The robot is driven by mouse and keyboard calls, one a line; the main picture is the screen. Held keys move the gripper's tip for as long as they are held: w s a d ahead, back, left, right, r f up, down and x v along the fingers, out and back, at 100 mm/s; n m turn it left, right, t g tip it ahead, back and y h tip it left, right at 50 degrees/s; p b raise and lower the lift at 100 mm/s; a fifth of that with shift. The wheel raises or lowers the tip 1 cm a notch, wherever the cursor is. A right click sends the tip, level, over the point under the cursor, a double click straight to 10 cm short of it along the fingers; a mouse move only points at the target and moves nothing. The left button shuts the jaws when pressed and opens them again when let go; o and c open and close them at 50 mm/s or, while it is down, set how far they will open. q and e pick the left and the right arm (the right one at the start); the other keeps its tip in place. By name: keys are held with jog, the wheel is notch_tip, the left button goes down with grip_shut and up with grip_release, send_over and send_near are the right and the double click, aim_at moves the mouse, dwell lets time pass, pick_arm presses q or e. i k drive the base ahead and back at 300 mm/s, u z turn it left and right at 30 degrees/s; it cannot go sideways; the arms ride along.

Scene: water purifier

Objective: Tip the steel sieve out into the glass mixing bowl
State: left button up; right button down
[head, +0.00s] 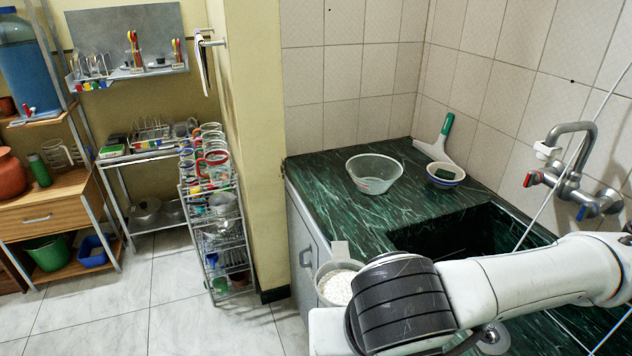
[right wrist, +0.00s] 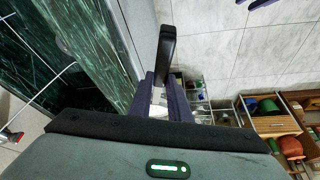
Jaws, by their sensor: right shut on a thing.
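The glass mixing bowl (head: 373,174) stands upright on the green marble counter, left of the sink, and looks empty. The steel sieve (head: 329,290), with white granular contents (head: 341,287), is beside the counter's front left edge, below and in front of the bowl. It is roughly level and apart from the bowl. My right forearm hides part of it. My right gripper (right wrist: 160,96) is shut on the sieve; in the right wrist view a pale piece shows between its fingers. My left gripper is not in view.
A small bowl with a dark green pad (head: 445,174) and a green-handled squeegee (head: 438,140) sit right of the glass bowl. The sink (head: 450,236) and tap (head: 572,172) are farther right. A dish rack (head: 217,210) stands left of the wall pillar (head: 258,130).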

aim_at(373, 174)
jog(key=u, duration=1.75)
jog(key=i, duration=2.5)
jog(key=z, duration=2.4)
jog(key=i, duration=1.05)
